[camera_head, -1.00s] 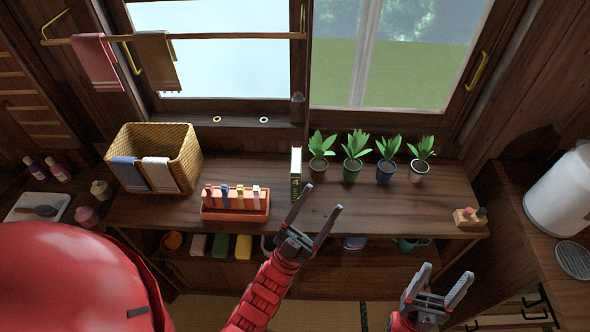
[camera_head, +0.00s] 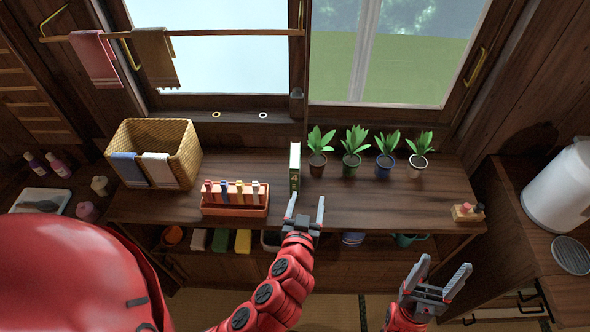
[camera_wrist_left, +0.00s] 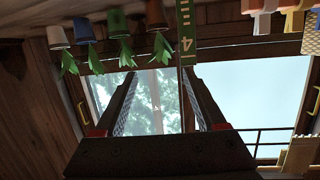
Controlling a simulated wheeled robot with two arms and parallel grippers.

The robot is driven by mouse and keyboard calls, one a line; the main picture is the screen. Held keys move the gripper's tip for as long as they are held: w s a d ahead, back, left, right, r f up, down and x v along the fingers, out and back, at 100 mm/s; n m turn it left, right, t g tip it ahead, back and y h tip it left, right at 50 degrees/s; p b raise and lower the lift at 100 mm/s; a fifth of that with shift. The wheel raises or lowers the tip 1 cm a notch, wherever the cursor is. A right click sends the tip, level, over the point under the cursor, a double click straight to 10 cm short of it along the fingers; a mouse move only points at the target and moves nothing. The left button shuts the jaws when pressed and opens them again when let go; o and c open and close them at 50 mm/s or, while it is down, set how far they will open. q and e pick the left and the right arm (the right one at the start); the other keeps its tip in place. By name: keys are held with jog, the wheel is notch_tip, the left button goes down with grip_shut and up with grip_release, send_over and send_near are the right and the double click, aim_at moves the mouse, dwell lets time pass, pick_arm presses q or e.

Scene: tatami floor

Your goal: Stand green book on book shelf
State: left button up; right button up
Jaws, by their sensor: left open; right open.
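The green book (camera_head: 295,167) stands upright on the dark wooden shelf top (camera_head: 375,205), between the orange rack and the potted plants. Its spine faces me. In the left wrist view the green book (camera_wrist_left: 186,32) appears inverted, with a white 4 on its spine. My left gripper (camera_head: 306,207) is open and empty, just in front of the book and slightly to its right; its fingers point toward the back. Its fingers also show in the left wrist view (camera_wrist_left: 160,85). My right gripper (camera_head: 441,272) is open and empty, in front of the shelf at the right.
An orange rack (camera_head: 235,210) with colored upright items stands left of the book. A wicker basket (camera_head: 183,150) with towels is further left. Several potted plants (camera_head: 352,165) stand right of the book. A small wooden block (camera_head: 466,213) sits at the shelf's right end.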

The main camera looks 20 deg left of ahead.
aim_at(295, 174)
pick_arm(q)
jog(key=w+a+p, duration=0.1)
jog(key=w+a, duration=0.1)
jog(key=w, duration=0.1)
jog(key=w+a+f+n+y+p, duration=0.1)
jog(key=w+a+p, duration=0.1)
jog(key=w, duration=0.1)
jog(key=w+a+f+n+y+p, duration=0.1)
jog(key=w+a+p, duration=0.1)
jog(key=shift+w+f+g, duration=0.25)
jog(key=shift+w+g, duration=0.15)
jog(key=shift+w+a+f, duration=0.1)
jog(key=shift+w+f, duration=0.15)
jog(key=shift+w, duration=0.2)
jog(key=shift+w+a+r+p, duration=0.15)
jog(key=shift+w+p, duration=0.2)
jog(key=shift+p, duration=0.25)
jog(key=p+x, duration=0.2)
jog(key=x, duration=0.1)
jog(key=shift+a+r, duration=0.1)
jog(key=shift+r, duration=0.1)
jog(key=shift+w+a+f, duration=0.2)
jog(key=shift+w+f, duration=0.25)
jog(key=shift+w, duration=0.25)
